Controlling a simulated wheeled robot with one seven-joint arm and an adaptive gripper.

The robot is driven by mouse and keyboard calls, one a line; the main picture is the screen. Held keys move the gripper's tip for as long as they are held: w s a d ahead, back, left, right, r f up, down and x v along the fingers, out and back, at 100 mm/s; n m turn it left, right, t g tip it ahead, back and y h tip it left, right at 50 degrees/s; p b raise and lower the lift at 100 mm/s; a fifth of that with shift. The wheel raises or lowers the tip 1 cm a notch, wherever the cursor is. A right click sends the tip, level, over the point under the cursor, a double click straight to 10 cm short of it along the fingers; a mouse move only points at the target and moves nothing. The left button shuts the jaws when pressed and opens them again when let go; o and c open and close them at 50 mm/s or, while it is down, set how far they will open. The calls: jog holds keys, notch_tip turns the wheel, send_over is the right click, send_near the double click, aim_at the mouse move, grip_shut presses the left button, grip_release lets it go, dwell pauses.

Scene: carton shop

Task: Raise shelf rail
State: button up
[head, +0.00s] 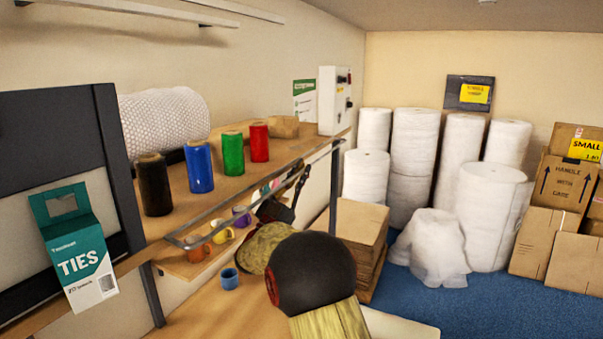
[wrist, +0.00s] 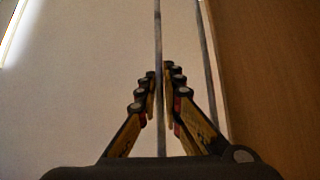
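The shelf rail (head: 318,155) is a thin grey metal bar running along the front of the wooden shelf (head: 225,190). My gripper (head: 299,178) is at the rail, toward its far end, with the dark fingers partly hidden by my arm. In the wrist view, the rail (wrist: 157,30) runs upright through the picture between the two fingers of my gripper (wrist: 160,88). The fingers are close together, one on each side of the bar, and appear shut on it. The exact contact at the pads is dark and hard to see.
Black, blue, green and red rolls (head: 200,167) stand on the shelf behind the rail. Coloured mugs (head: 222,233) sit below it, and a blue mug (head: 229,279) stands lower. A TIES box (head: 76,250) hangs at left. Stacked cartons (head: 358,235) stand beyond my arm.

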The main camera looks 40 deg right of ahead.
grip_shut()
